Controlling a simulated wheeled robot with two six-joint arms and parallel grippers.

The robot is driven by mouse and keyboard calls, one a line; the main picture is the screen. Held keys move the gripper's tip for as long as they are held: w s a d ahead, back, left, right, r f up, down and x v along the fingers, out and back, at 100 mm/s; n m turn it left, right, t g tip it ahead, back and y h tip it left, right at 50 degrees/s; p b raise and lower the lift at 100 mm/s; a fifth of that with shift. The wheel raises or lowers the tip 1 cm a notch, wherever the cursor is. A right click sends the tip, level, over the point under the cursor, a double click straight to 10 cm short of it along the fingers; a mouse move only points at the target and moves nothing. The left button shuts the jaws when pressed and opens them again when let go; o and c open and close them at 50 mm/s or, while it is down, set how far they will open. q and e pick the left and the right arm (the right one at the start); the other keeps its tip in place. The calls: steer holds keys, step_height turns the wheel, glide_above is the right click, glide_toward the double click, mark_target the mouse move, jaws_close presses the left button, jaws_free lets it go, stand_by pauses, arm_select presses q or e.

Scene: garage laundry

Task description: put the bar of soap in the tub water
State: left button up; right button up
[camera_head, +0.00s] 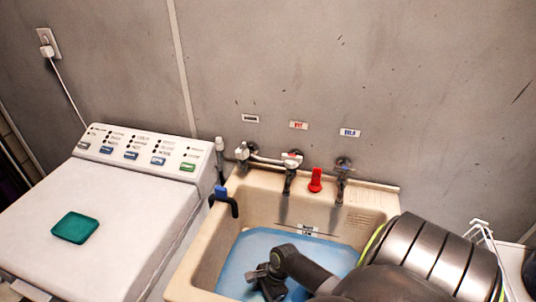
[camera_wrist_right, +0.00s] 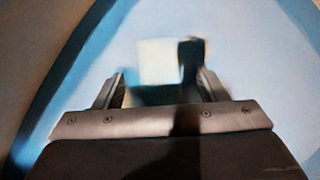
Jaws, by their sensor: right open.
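My right gripper (camera_head: 268,284) is low over the blue tub water (camera_head: 240,262), inside the beige tub (camera_head: 205,270). In the right wrist view my right gripper (camera_wrist_right: 162,88) has its two fingers apart. A pale, blurred block, which looks like the bar of soap (camera_wrist_right: 160,62), shows beyond and between the fingertips, against the blue water (camera_wrist_right: 245,45). A dark shape lies beside and below it. I cannot tell whether the block touches the water. In the head view the block is hidden or too small to make out. My left gripper is in neither view.
A white washing machine (camera_head: 90,265) stands left of the tub, with a flat teal piece (camera_head: 75,228) on its lid. Taps (camera_head: 291,165) and a red clip-like piece (camera_head: 316,180) line the tub's back edge. A blue-topped dark hook (camera_head: 222,197) hangs on the left rim.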

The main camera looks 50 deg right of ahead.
steer(key=v, duration=1.1)
steer(key=shift+p, duration=0.4)
